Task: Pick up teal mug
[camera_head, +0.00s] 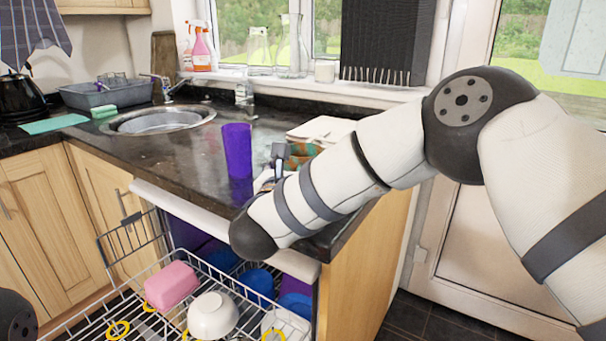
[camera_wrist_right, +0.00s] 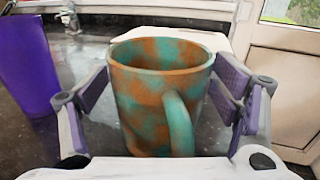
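The teal mug, mottled with orange, stands upright on the dark countertop; it fills the middle of the right wrist view (camera_wrist_right: 150,95), its handle toward the camera. In the head view only part of the mug (camera_head: 303,152) shows behind my right arm. My right gripper (camera_wrist_right: 165,85) is open, with one purple-padded finger on each side of the mug. A gap shows on the left side; on the right the pad is close to the mug, and I cannot tell whether it touches. My left gripper is not in view.
A purple cup (camera_head: 237,150) stands just left of the mug, also in the wrist view (camera_wrist_right: 27,65). A pale flat stack (camera_head: 322,130) lies behind. An open dishwasher rack (camera_head: 110,322) with a pink block (camera_head: 171,286) and a white bowl (camera_head: 212,316) is below the counter edge.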

